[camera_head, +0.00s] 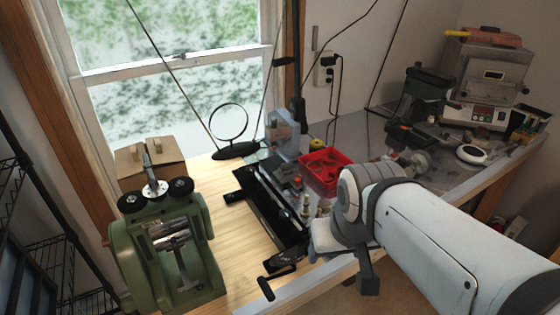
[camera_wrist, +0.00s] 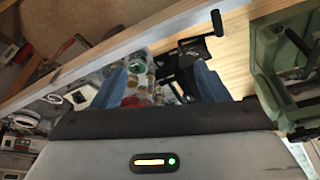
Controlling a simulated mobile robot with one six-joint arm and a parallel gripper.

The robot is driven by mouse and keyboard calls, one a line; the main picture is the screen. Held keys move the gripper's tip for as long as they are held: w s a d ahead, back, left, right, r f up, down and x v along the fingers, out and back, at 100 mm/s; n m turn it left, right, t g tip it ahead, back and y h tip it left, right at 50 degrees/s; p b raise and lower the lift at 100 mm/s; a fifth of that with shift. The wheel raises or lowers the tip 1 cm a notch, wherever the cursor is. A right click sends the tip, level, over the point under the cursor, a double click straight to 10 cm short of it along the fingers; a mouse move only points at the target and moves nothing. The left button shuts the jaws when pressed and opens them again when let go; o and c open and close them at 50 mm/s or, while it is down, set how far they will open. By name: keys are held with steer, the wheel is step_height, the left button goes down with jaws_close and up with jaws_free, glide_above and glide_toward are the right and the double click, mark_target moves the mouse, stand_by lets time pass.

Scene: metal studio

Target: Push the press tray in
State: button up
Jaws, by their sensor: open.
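The press tray appears to be the long black slide assembly (camera_head: 262,217) on the wooden bench in the head view, left of the red bin. A black crank-like handle (camera_head: 268,288) sticks out at its near end, by the bench's front edge. In the wrist view the black assembly (camera_wrist: 187,62) shows beyond and between the fingers, with its handle (camera_wrist: 217,24) near the bench edge. My gripper (camera_head: 340,262) is just right of the near end in the head view. In the wrist view my gripper (camera_wrist: 158,82) has two blue-grey fingers apart with nothing held. Contact cannot be told.
A green rolling mill (camera_head: 140,245) stands left of the slide; it also shows in the wrist view (camera_wrist: 270,62). A red bin (camera_head: 338,157) and small bottles sit to its right. A pale blue machine (camera_head: 281,128) stands behind. Bare wood lies between mill and slide.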

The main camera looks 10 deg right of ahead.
stand_by(0.3)
steer(key=shift+c, duration=0.9)
steer(key=shift+m, duration=0.5)
steer(key=w, duration=0.3)
steer(key=w+r, duration=0.1)
steer(key=w, duration=0.5)
steer(key=shift+d+r, duration=0.25)
steer(key=shift+r, duration=0.05)
steer(key=c, duration=0.4)
steer(key=m+h+b, duration=0.2)
steer(key=m, duration=0.2)
glide_above(298, 179)
steer(key=s+a, duration=0.2)
steer(key=s, duration=0.1)
step_height(298, 179, down, 14)
steer(key=shift+t, duration=0.4)
steer(key=p+x, duration=0.1)
steer(key=x, duration=0.2)
steer(key=p+x, duration=0.1)
steer(key=x, duration=0.3)
steer(key=shift+d+f, duration=0.1)
steer(key=shift+d, duration=0.15)
steer(key=shift+c, duration=0.4)
jaws_close()
